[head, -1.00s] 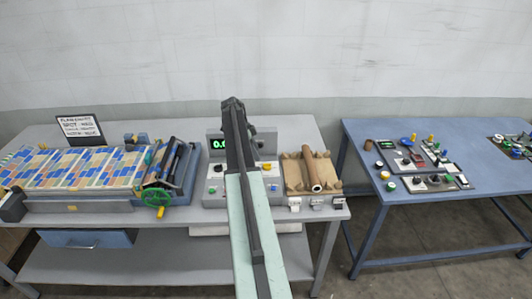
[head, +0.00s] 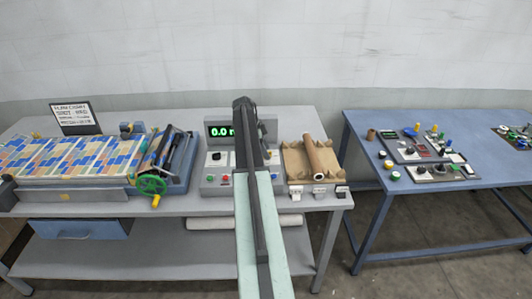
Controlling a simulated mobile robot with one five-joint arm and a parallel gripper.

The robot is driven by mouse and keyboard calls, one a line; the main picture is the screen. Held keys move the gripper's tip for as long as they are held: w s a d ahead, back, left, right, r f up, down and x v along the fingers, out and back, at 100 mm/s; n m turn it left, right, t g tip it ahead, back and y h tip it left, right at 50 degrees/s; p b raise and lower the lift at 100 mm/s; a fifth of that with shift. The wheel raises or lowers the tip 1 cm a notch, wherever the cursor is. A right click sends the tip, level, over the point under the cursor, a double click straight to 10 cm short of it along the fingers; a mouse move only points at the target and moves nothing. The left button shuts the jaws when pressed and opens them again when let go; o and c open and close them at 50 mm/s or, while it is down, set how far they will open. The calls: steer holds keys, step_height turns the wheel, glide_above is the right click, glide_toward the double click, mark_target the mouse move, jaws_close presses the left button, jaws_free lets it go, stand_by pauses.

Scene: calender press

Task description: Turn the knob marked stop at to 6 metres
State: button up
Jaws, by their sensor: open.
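The grey control box (head: 227,190) stands on the bench in the middle of the head view. Its green display (head: 221,131) reads 0.0, with a letter cut off by my arm. A black knob (head: 216,156) on a white plate is on the left of the box face. My arm covers the middle of the box, and any knob there is hidden. The markings are too small to read, so I cannot tell which knob is stop at. My gripper (head: 243,102) is open and empty, in front of the box's upper part. I see no contact with a knob.
A machine with a patterned sheet and a green handwheel (head: 152,185) stands left of the box. A brown roll (head: 313,154) lies on a wooden holder to the right. A blue table (head: 440,195) with small panels stands farther right, beyond a gap.

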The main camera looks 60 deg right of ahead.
steer(key=c, duration=1.2)
steer(key=shift+d+r, duration=0.1)
steer(key=shift+d, duration=0.25)
jaws_close()
steer(key=shift+a, duration=0.3)
steer(key=shift+a+n+h, duration=0.15)
steer(key=shift+n+h, duration=0.15)
steer(key=shift+n, duration=0.5)
steer(key=n+t, duration=0.1)
steer(key=n, duration=0.2)
steer(key=n+t+h, duration=0.1)
steer(key=n, duration=0.2)
steer(key=shift+s+a+n+t, duration=0.15)
steer(key=shift+s+n+t, duration=0.05)
steer(key=shift+n+t, duration=0.2)
steer(key=n+t, duration=0.2)
steer(key=n, duration=0.3)
steer(key=shift+s, duration=0.15)
steer(key=shift+n+t+y, duration=0.3)
steer(key=shift+n+t, duration=0.4)
steer(key=shift+n, duration=1.5)
